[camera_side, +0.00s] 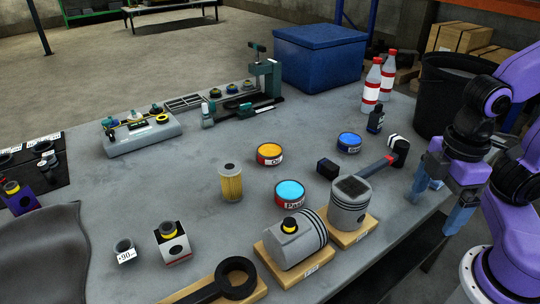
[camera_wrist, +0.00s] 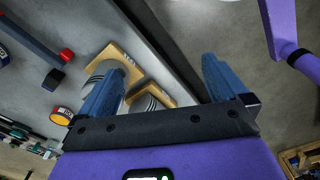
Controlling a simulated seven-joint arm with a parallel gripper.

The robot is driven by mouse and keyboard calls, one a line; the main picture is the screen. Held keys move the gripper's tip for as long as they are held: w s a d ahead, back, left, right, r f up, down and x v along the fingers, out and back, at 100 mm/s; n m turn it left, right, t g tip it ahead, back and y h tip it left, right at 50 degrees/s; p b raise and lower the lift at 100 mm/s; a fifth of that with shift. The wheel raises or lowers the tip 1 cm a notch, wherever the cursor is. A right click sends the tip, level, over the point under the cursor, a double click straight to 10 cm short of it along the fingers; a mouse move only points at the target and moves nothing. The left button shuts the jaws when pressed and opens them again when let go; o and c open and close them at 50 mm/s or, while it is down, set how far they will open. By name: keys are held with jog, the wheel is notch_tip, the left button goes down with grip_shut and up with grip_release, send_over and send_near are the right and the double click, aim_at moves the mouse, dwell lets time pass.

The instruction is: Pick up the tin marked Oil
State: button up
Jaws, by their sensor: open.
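The tin that appears marked Oil (camera_side: 270,154) has a yellow-orange top and a red and yellow label, partly readable. It stands upright near the middle of the grey table in the side view. A small orange and red tin (camera_wrist: 62,116) shows at the left in the wrist view; its marking cannot be read there. My gripper (camera_side: 438,194) is open and empty, at the right near the table's edge, well away from the Oil tin. Its two blue fingers are spread apart in the wrist view (camera_wrist: 162,70).
A cyan-topped Paste tin (camera_side: 289,193) and a blue-topped tin (camera_side: 349,142) stand near it. A yellow filter (camera_side: 231,183) stands to its left. A piston (camera_side: 348,208) on a wooden block and a hammer (camera_side: 372,168) lie between it and my gripper. A black bucket (camera_side: 442,95) stands behind.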

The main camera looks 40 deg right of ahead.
jog(key=w+a+r+n+t+h, duration=0.1)
jog(key=w+a+n+t+h, duration=0.4)
jog(key=w, duration=0.7)
jog(key=w+a+r+n+t, duration=0.15)
jog(key=w+n, duration=0.45)
jog(key=w, duration=0.6)
jog(key=w+a+n+t+h, duration=0.3)
jog(key=w+a+n+t, duration=0.25)
jog(key=w, duration=0.65)
send_near(270, 154)
jog(key=shift+g, duration=0.4)
jog(key=v, duration=0.5)
jog(key=shift+a+r, duration=0.3)
jog(key=shift+r, duration=0.05)
jog(key=shift+w+d+f, duration=0.2)
jog(key=shift+w, duration=0.15)
jog(key=x, duration=1.1)
jog(key=shift+w+f, duration=0.1)
jog(key=shift+x, duration=2.65)
jog(key=shift+d, duration=0.2)
